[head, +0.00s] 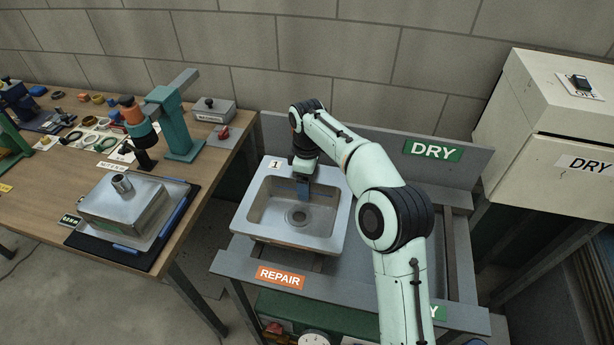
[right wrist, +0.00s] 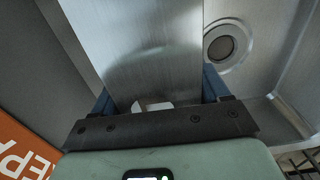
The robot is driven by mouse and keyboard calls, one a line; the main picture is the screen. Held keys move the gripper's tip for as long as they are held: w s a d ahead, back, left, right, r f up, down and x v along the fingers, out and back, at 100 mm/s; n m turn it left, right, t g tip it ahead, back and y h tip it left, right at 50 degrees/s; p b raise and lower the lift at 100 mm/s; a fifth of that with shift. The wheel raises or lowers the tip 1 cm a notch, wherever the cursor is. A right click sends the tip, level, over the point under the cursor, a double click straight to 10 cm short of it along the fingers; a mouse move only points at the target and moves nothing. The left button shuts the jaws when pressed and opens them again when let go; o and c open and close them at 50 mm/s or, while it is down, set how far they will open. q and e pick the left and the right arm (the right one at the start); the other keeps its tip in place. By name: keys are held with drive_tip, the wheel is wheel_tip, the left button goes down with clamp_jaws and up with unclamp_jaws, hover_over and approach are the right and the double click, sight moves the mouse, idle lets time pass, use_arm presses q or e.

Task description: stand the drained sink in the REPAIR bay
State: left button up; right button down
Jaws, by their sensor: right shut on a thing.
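A steel sink (head: 268,220) with a "1" tag on its back left corner is at the left part of the grey rack, behind the orange REPAIR sign (head: 280,277). Its basin faces up and its round drain shows. My right gripper (head: 303,188) reaches down at the sink's back side and is shut on the sink's metal wall. In the right wrist view my gripper's blue fingers (right wrist: 158,92) flank the steel, with the drain (right wrist: 226,44) to the right. I cannot tell whether the sink rests fully on the rack. My left gripper is out of view.
Another sink (head: 126,207) lies upside down on a black mat (head: 85,237) on the wooden workbench at left. A teal stand (head: 186,128) and small parts are behind it. The rack's right side, by the green DRY sign (head: 433,150), is partly hidden by my arm. A beige cabinet (head: 560,140) stands at right.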

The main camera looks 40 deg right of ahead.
drive_tip(key=shift+r, duration=0.1)
unclamp_jaws()
use_arm(q)
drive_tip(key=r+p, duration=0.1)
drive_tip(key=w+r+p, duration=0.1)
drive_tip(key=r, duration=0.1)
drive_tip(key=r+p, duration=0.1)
drive_tip(key=p, duration=0.1)
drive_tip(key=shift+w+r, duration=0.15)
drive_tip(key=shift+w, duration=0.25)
use_arm(e)
wheel_tip(320, 180, up, 12)
drive_tip(key=shift+f, duration=0.1)
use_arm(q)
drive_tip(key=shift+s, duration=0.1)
